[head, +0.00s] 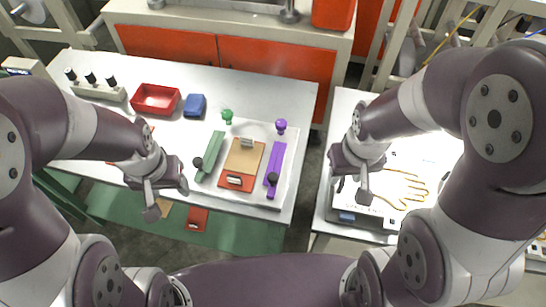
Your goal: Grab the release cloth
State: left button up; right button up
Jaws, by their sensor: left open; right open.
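I cannot tell for sure which item is the release cloth. A white sheet-like surface with a yellow hand-shaped outline (402,187) lies on the right-hand table, partly behind my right arm. A small tan flat piece (163,206) lies low at the left, partly behind my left gripper. My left gripper (167,200) is open and empty, in front of the left table's near edge. My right gripper (352,190) is open and empty at the left side of the hand outline, apart from the left table.
The left table (255,92) bears a tray (285,198) with a green bar (208,157), a tan-and-red block (242,160) and a purple bar (276,168). A red bin (155,99) and a blue block (194,106) stand behind. A floor gap separates both tables.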

aim_at(244, 155)
jog(key=j+z, duration=0.15)
jog(key=z, duration=0.35)
jog(key=j+z, duration=0.15)
jog(key=z, duration=0.35)
jog(key=j+z, duration=0.15)
jog(key=z, duration=0.3)
jog(key=j+z, duration=0.1)
jog(key=z, duration=0.4)
jog(key=k+j+z, duration=0.1)
jog(key=z, duration=0.4)
jog(key=k+j+z, duration=0.4)
jog(key=k+j, duration=0.15)
jog(key=k, duration=0.2)
jog(key=k+j+z, duration=0.2)
jog(key=k, duration=0.15)
